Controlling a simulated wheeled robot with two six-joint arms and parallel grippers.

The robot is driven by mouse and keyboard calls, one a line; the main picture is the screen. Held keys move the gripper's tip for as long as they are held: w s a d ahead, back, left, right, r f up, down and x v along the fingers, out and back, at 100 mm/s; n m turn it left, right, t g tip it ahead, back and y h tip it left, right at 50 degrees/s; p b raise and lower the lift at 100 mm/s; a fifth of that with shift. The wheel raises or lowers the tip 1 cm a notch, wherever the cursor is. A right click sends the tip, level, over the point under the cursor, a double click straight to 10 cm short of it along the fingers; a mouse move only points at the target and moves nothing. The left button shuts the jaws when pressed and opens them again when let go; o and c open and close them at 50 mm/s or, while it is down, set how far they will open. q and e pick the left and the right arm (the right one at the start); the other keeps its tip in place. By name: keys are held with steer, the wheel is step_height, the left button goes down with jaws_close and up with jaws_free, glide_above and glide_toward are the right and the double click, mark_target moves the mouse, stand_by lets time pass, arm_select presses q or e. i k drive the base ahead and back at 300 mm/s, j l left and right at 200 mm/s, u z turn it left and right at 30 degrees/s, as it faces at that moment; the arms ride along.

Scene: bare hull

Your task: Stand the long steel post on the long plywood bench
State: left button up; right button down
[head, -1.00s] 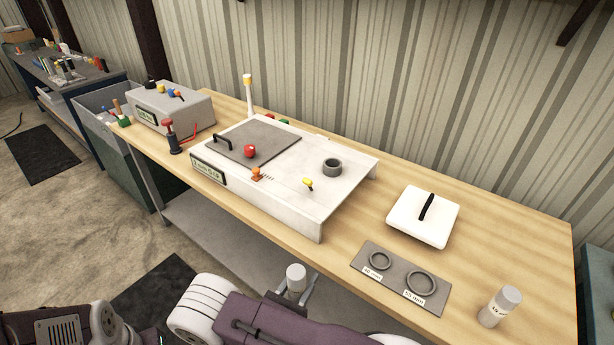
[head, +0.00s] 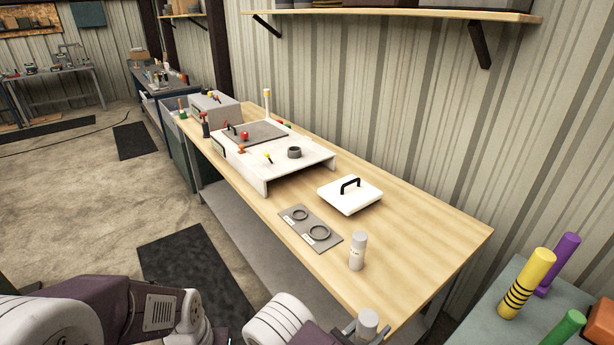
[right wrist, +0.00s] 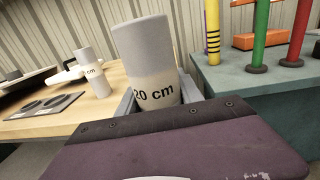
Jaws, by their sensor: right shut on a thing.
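The grey steel post in my right gripper is a cylinder, labelled "20 cm" in the right wrist view (right wrist: 150,60); in the head view its top (head: 367,317) shows at the bottom edge. My right gripper (right wrist: 158,98) is shut around it and holds it roughly upright, near the front edge of the long plywood bench (head: 430,235). Its lower end is hidden.
A grey plate with two rings (head: 311,228), a white lid with a black handle (head: 349,195) and a white panel box (head: 290,165) occupy the bench. Its right end is bare. A blue-green table (head: 515,315) with coloured posts stands at right.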

mark_target(386, 290)
steer(key=k+l, duration=0.1)
steer(key=l, duration=0.35)
steer(key=k+l, duration=0.1)
steer(key=l, duration=0.3)
steer(key=k+l, duration=0.1)
steer(key=l, duration=0.35)
steer(key=j+z, duration=0.05)
